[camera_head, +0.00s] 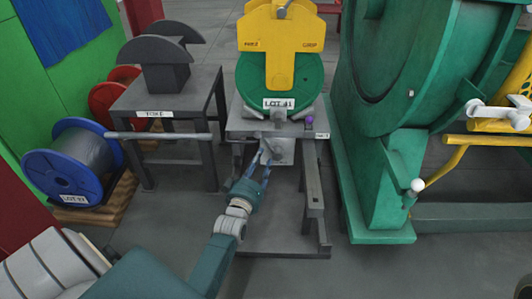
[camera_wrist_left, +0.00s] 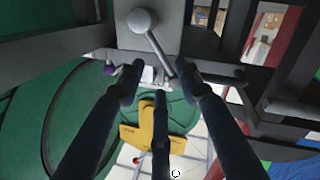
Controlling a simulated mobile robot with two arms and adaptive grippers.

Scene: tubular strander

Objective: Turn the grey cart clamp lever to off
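The grey cart (camera_head: 317,195) stands in the middle of the head view, with a green spool marked LOT 41 (camera_head: 306,82) on top. In the left wrist view, the grey clamp lever (camera_wrist_left: 157,45) has a round ball knob and a thin rod slanting down to the right. My left gripper (camera_head: 266,152) is in front of the cart's upper front plate; it also shows in the left wrist view (camera_wrist_left: 158,85). Its dark fingers are spread, with the lever rod's lower end showing between the two upper ones. I cannot tell whether they touch it. My right gripper is not in view.
A yellow gripping frame (camera_head: 281,45) sits over the green spool. A big green machine (camera_head: 380,190) stands close on the right. A grey stand (camera_head: 205,100) and a blue spool (camera_head: 45,175) are on the left. A small purple knob (camera_head: 309,120) is on the cart's top edge.

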